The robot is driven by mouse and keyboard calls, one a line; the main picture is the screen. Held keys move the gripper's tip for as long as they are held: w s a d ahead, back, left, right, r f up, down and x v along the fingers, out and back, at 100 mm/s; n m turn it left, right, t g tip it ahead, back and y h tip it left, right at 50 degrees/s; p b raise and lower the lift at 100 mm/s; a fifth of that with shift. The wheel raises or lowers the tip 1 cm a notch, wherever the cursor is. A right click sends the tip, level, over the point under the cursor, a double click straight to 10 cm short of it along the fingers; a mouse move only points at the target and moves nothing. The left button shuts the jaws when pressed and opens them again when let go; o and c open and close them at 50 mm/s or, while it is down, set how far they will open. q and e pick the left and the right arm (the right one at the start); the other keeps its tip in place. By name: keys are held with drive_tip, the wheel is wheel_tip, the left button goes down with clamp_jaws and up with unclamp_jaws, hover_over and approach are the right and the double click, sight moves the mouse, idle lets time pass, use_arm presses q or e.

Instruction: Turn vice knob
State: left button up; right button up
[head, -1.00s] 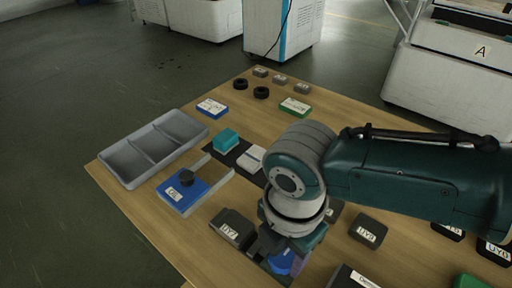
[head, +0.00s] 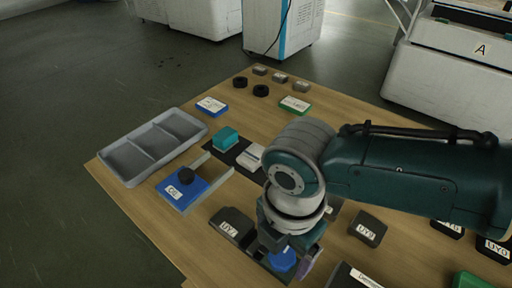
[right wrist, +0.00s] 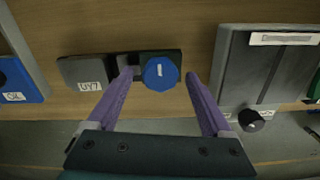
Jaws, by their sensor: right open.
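The vice knob is a blue, many-sided knob (right wrist: 161,73) with a white mark, mounted on a dark vice. The vice's grey block labelled UY7 (right wrist: 88,72) is to its left in the right wrist view. In the head view the knob (head: 283,260) shows below my right gripper (head: 287,263), partly covered. In the right wrist view my right gripper (right wrist: 163,74) is open, with one purple finger on each side of the knob. I cannot tell whether either touches. My left gripper is not in view.
A large dark box (right wrist: 247,75) stands right of the knob in the right wrist view. In the head view a grey tray (head: 112,160) and a blue OIL block (head: 196,190) lie left, and a UY9 block (head: 368,229) right. The table's near edge is close.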

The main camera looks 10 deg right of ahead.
sight(282, 254)
wheel_tip(282, 254, up, 10)
drive_tip(key=p, duration=0.3)
drive_tip(key=shift+p, duration=0.3)
